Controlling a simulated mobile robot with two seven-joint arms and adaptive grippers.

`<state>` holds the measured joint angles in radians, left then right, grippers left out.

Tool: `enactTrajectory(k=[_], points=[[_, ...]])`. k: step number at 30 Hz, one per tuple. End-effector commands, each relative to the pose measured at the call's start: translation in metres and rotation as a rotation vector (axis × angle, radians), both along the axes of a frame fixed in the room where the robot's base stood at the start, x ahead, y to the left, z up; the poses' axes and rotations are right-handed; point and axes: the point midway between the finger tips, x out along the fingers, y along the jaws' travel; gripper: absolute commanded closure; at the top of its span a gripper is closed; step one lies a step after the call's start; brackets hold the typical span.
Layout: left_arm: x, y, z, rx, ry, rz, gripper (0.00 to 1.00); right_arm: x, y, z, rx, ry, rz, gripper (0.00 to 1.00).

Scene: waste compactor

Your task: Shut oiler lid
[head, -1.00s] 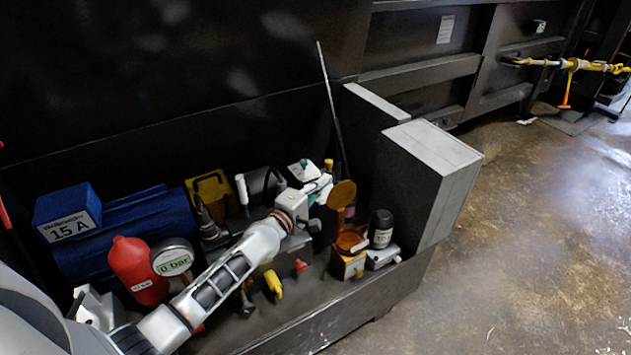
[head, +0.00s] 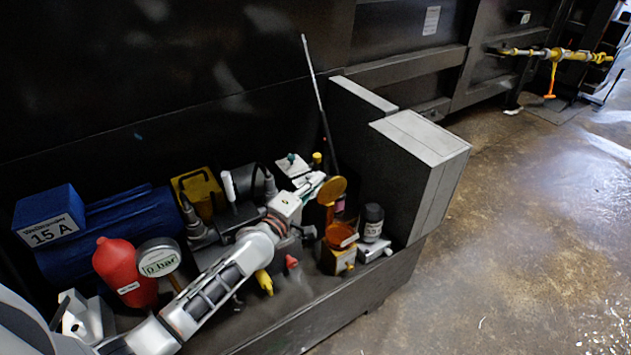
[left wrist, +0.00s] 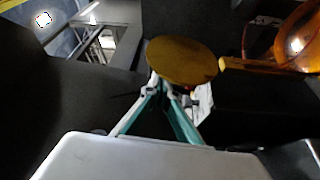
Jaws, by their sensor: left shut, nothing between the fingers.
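The cup (left wrist: 300,42) shows at the right there. My right gripper is not in view.
A red bottle (head: 125,272), a pressure gauge (head: 158,258) and a blue motor (head: 50,215) are at the left. A tall grey box (head: 425,175) bounds the right. Open floor lies beyond.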

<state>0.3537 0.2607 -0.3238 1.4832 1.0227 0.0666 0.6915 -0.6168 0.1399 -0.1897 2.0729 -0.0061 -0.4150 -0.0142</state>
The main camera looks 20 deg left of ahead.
Motion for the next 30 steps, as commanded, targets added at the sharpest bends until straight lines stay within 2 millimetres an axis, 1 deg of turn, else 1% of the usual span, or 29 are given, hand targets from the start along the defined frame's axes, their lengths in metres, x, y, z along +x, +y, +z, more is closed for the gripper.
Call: enactTrajectory(k=[1, 3, 12, 20, 30], points=[[-0.003, -0.003, -0.008, 0.029, -0.015, -0.002, 1.0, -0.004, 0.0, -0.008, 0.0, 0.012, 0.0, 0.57], [-0.006, -0.007, -0.007, 0.075, -0.05, -0.002, 1.0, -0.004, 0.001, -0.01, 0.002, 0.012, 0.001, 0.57], [-0.021, -0.025, -0.006, 0.299, -0.223, -0.004, 1.0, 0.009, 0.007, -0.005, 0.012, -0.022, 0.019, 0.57], [-0.033, -0.041, -0.009, 0.494, -0.376, -0.004, 1.0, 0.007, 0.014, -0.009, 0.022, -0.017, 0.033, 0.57], [-0.047, -0.06, -0.021, 0.748, -0.575, -0.004, 1.0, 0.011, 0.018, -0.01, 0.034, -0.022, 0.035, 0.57]])
